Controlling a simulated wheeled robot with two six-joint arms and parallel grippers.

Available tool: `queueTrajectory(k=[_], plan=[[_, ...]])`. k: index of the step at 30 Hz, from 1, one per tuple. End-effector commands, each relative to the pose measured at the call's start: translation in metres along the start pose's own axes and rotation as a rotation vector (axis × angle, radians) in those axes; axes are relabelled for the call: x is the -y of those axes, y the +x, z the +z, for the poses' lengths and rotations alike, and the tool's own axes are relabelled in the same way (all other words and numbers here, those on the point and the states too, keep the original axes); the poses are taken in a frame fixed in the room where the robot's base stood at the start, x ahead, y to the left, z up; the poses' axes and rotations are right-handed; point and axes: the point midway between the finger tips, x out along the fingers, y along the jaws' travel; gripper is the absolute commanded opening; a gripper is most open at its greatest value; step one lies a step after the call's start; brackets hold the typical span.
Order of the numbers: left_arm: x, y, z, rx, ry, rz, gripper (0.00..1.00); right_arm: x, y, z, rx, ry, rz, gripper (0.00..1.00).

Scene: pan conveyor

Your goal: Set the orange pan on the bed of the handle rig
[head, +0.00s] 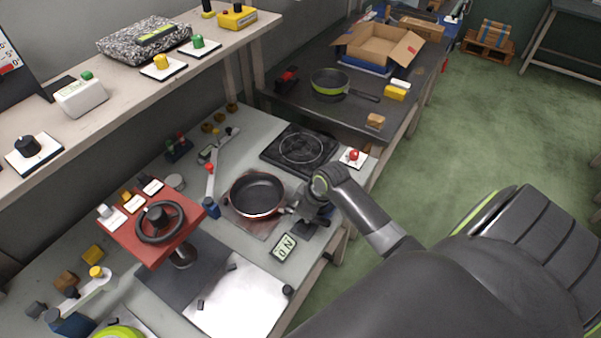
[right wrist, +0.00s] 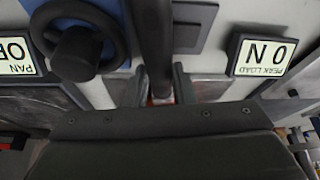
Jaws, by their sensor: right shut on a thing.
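The pan (head: 257,194) has a dark inside and a thin red-orange rim. In the head view it is level over a grey metal plate, the bed of the handle rig (head: 238,222); I cannot tell whether it touches the plate. My right gripper (head: 297,208) is at the right of the pan, shut on its dark handle. In the right wrist view the handle (right wrist: 155,45) runs between the two fingers of the gripper (right wrist: 160,88). The rig's peak load display (head: 285,247) reads 0 N and also shows in the wrist view (right wrist: 262,55). My left gripper is not in view.
A black hob (head: 300,148) and a red button (head: 353,156) lie behind the pan. A red stand with a black handwheel (head: 159,222) is at the left. A green-sided pan (head: 330,83) and an open carton (head: 378,44) stand on the far dark table.

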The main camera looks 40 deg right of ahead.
Motion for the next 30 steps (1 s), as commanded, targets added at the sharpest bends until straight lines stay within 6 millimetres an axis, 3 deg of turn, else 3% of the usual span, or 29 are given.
queueTrajectory(k=[30], plan=[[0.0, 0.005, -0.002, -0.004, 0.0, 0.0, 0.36, 0.002, 0.014, 0.009, 0.009, 0.004, -0.006, 0.0]])
